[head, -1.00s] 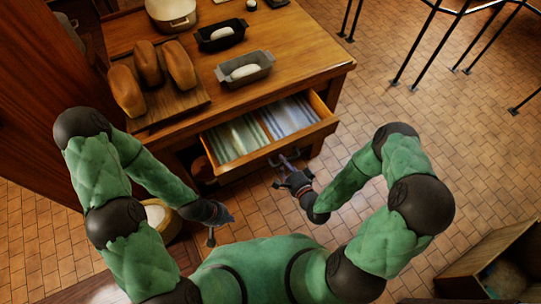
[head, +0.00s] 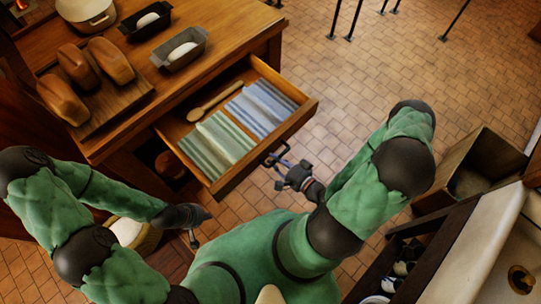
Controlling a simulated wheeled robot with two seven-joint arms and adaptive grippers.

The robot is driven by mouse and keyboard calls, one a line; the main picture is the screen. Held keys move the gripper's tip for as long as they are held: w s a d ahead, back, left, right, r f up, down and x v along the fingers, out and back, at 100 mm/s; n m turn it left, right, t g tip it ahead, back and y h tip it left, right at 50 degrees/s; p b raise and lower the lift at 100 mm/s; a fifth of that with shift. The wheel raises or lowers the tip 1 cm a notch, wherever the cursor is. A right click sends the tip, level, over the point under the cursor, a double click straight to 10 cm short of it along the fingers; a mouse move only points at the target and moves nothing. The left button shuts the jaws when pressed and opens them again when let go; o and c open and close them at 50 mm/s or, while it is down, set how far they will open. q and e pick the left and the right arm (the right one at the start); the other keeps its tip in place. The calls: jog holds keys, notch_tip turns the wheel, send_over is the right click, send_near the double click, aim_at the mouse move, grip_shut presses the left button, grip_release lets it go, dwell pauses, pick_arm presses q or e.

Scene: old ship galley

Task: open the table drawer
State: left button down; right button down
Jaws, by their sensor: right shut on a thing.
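The table drawer (head: 267,147) stands pulled well out of the wooden table (head: 225,38). Inside it lie folded green-striped cloths (head: 215,143), blue-striped cloths (head: 262,107) and a wooden spoon (head: 214,101). My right gripper (head: 280,164) is at the drawer's front and is shut on the drawer handle (head: 270,158). My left gripper (head: 194,228) hangs low and to the left of the drawer, apart from it and touching nothing I can see; its fingers are too small to tell whether they are open.
Bread loaves on a board (head: 120,97), two loaf tins (head: 180,49) and a pot (head: 87,12) stand on the table. A basket (head: 135,238) is on the floor at lower left. A wooden crate (head: 465,175) and a counter (head: 470,250) are at right. Tiled floor beyond the drawer is clear.

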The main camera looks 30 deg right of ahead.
jog(key=shift+s+d, duration=0.1)
jog(key=shift+s, duration=0.15)
jog(key=c, duration=1.1)
grip_release()
jog(key=v, duration=1.2)
